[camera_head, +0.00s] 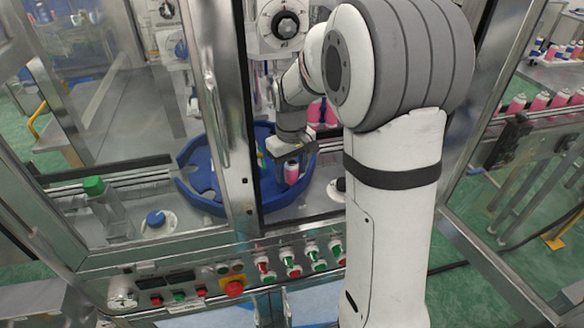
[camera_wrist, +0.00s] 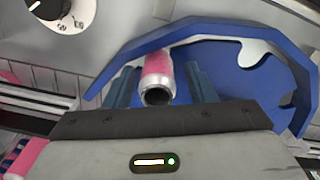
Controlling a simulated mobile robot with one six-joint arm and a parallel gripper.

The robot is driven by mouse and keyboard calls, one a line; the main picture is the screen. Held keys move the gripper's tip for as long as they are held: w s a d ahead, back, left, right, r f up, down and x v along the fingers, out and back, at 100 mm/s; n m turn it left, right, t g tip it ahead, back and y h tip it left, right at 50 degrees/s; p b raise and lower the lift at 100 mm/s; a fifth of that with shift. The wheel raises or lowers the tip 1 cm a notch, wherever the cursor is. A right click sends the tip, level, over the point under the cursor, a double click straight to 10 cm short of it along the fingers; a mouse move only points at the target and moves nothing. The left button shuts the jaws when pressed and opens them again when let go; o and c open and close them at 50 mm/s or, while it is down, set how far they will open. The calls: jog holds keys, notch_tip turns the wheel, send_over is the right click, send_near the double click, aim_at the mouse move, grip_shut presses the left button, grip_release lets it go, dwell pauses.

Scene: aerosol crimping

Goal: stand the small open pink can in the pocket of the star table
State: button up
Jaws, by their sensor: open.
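The small open pink can (camera_wrist: 157,76) is between the two spread fingers of my gripper (camera_wrist: 160,85) in the wrist view, with a gap on each side. Its open silver mouth faces the camera. The can also shows in the head view (camera_head: 291,172), just below my gripper (camera_head: 288,150). It looks upright at the blue star table (camera_head: 205,201). The star table also fills the back of the wrist view (camera_wrist: 225,38). The can's foot is hidden in the wrist view, so I cannot tell how fully it sits in a pocket.
A metal door post (camera_head: 226,100) stands close left of my arm. A machine head with a black knob (camera_head: 285,25) is above the table. A panel of buttons (camera_head: 235,288) runs along the front. More pink cans (camera_head: 540,101) stand at the far right.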

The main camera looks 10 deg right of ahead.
jog(key=shift+w+d+r, duration=0.1)
jog(key=shift+d+r, duration=0.05)
jog(key=shift+r, duration=0.4)
notch_tip(320, 180, up, 6)
jog(key=shift+r, duration=0.4)
jog(key=shift+s, duration=0.2)
jog(key=s+m+t, duration=0.3)
jog(key=s+m, duration=0.1)
jog(key=s, duration=1.7)
jog(key=shift+d+f, duration=0.15)
jog(key=shift+f, duration=0.25)
